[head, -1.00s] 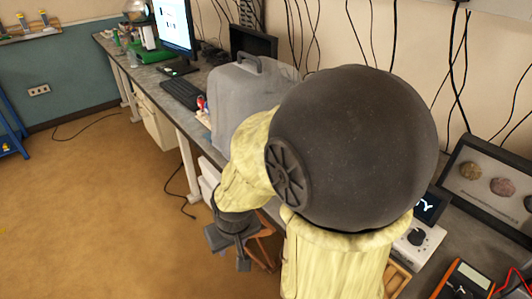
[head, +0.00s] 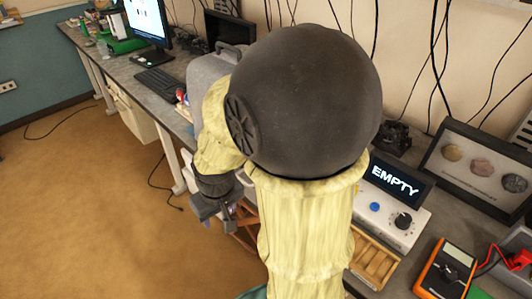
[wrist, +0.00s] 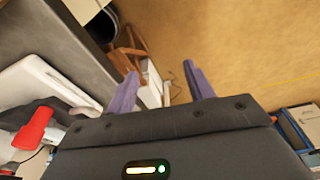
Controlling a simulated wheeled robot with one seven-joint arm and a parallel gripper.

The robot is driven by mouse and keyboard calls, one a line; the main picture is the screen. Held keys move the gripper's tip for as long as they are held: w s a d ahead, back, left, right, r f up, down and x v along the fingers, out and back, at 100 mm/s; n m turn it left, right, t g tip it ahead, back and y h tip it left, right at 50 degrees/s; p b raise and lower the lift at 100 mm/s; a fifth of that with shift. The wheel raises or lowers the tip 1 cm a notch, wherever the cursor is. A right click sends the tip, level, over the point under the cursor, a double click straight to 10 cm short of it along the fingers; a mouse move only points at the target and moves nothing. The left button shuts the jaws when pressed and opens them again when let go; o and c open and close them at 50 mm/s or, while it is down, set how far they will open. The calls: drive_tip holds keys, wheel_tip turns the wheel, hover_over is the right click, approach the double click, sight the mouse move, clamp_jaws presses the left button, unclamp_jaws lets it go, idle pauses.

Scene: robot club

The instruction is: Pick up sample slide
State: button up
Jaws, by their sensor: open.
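I cannot make out a sample slide in either view. My gripper (head: 222,205) hangs beside the bench edge, left of my arm in the head view. In the wrist view my gripper (wrist: 158,82) has its two purple fingers apart with nothing held between them. Beyond the fingers are the tan floor and a brown wooden frame (wrist: 128,50). A slatted wooden rack (head: 375,262) lies on the bench right of my arm, partly hidden by it; I cannot tell whether it holds slides.
A white device (head: 392,217) with a screen reading "EMPTY" stands behind the rack. An orange multimeter (head: 446,268) and a framed rock display (head: 480,165) are to the right. A grey case (head: 207,75) and keyboard (head: 168,80) are left.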

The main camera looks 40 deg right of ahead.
drive_tip(key=w+d+r+g+p, duration=0.1)
drive_tip(key=w+d+r+p, duration=0.1)
drive_tip(key=d+r+p, duration=0.6)
drive_tip(key=w+d+r+n+g+p, duration=0.1)
drive_tip(key=w+d+r+p, duration=0.2)
drive_tip(key=d+r+p, duration=0.5)
wheel_tip(320, 180, up, 6)
drive_tip(key=shift+w+d+r, duration=0.15)
drive_tip(key=shift+w+d, duration=0.05)
drive_tip(key=shift+d, duration=0.85)
wheel_tip(320, 180, down, 12)
drive_tip(key=shift+r+p, duration=0.15)
drive_tip(key=shift+p, duration=0.8)
drive_tip(key=shift+f, duration=0.3)
drive_tip(key=shift+d+f+p, duration=0.2)
drive_tip(key=shift+f+p, duration=0.65)
drive_tip(key=shift+f, duration=1.75)
